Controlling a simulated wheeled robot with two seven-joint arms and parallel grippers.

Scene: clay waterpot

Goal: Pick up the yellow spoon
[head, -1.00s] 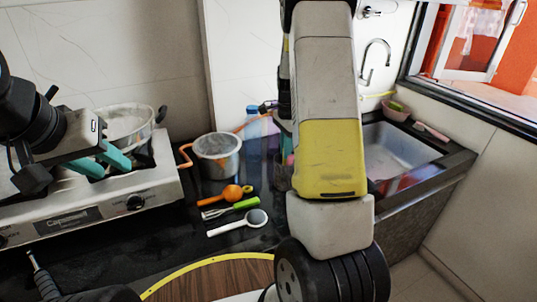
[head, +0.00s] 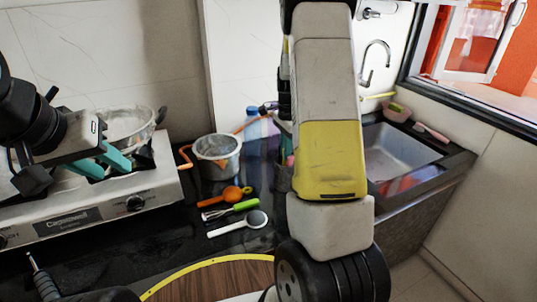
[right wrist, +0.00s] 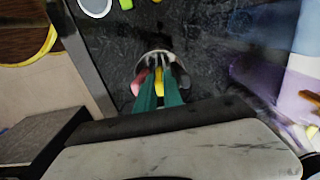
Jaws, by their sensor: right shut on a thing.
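The yellow spoon (right wrist: 159,76) shows in the right wrist view as a yellow piece between the teal fingers of my right gripper (right wrist: 160,88). My right gripper is shut on it, pointing into a round holder (right wrist: 143,60) with other utensils, including a pinkish-red one (right wrist: 138,82). How far the spoon sits in the holder cannot be told. In the head view my right arm hides the gripper and most of the holder (head: 283,177). My left gripper (head: 100,162) is open and empty over the stove at left, its teal fingers apart.
An orange ladle (head: 232,194), a green-handled whisk (head: 243,206) and a white strainer (head: 253,220) lie on the dark counter. A steel pot (head: 218,165) stands behind them. A pan (head: 125,128) is on the stove (head: 85,213). A sink (head: 395,150) lies to the right.

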